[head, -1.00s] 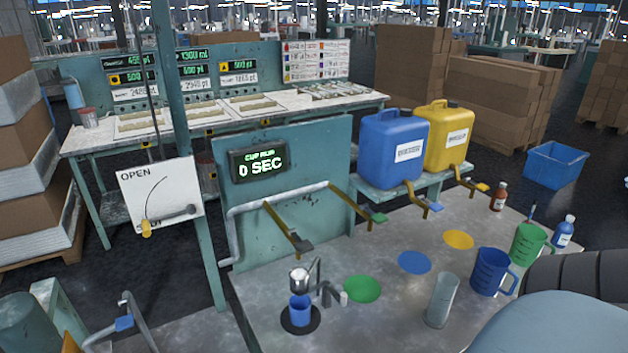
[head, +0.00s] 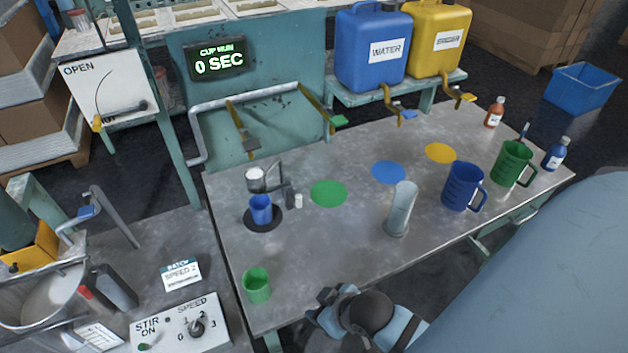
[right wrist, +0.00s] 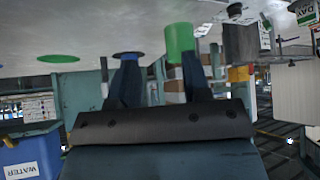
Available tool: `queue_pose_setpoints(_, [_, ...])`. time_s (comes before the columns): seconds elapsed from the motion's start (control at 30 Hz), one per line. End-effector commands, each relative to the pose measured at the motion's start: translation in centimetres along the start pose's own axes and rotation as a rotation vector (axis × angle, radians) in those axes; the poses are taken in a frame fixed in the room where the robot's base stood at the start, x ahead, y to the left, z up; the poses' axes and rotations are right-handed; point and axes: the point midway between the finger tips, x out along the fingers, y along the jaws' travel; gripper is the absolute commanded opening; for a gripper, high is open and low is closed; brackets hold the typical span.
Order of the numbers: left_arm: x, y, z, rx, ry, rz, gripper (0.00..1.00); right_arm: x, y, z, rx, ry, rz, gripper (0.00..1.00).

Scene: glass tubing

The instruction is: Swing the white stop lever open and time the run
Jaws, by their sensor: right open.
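The cup stand (head: 282,180) on the grey bench holds a small metal cup (head: 255,178). A blue cup (head: 261,208) stands under it on a black disc (head: 264,224). A small white piece (head: 299,200), perhaps the white stop lever, is at the stand's right; its exact position is too small to tell. The timer (head: 217,58) reads "CUP RUN 0 SEC". My right gripper (head: 323,305) is at the bench's front edge, apart from the stand. The right wrist view shows its fingers (right wrist: 158,68) spread and empty. My left gripper is out of view.
A green cup (head: 257,284) stands at the bench's front left. A clear cylinder (head: 400,210), blue jug (head: 463,188) and green jug (head: 513,163) stand to the right. A board (head: 112,92) marked OPEN has a yellow-handled lever. Coloured spots lie on open bench.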

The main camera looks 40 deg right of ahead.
Motion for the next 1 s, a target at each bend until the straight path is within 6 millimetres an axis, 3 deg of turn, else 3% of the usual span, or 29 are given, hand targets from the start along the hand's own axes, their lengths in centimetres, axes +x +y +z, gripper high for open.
queue_pose_setpoints(0.33, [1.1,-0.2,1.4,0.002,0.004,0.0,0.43,-2.1,2.5,-0.7,0.024,-0.111,0.031,0.44])
queue_pose_setpoints(0.77, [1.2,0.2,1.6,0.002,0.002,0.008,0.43,2.1,6.1,-4.5,0.046,0.181,0.047,0.44])
queue_pose_setpoints(1.0, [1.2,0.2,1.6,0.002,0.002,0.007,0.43,4.7,9.2,-6.5,0.071,0.435,0.088,0.44])
